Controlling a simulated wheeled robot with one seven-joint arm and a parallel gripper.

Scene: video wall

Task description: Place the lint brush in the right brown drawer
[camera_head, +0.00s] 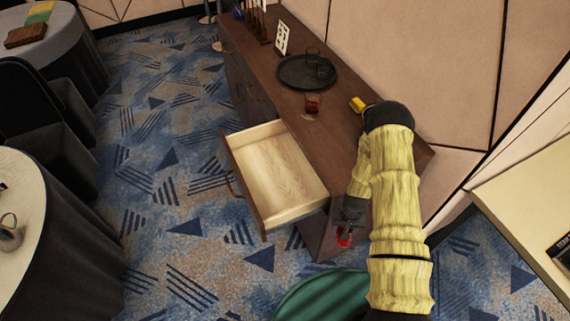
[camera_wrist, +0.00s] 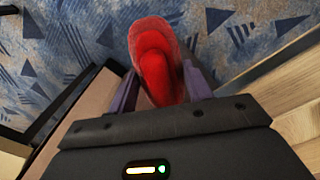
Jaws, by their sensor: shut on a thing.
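My gripper (camera_wrist: 165,98) is shut on the red lint brush (camera_wrist: 152,50), which shows between the two fingers in the wrist view. In the head view the red brush (camera_head: 344,238) shows small below my gripper (camera_head: 348,222), just right of the open drawer. The brown cabinet's right drawer (camera_head: 305,212) is pulled out, with a pale wood inside that looks empty. The brush is outside the drawer, beside its right end. Part of the brush is hidden by my gripper and arm.
The cabinet top (camera_head: 345,125) holds a dark round tray (camera_head: 290,84), a glass (camera_head: 313,103) with brown liquid, and a yellow item (camera_head: 357,104) beside my arm. A green round surface (camera_head: 325,300) stands in front. Patterned carpet (camera_head: 185,230) lies open left of the drawer.

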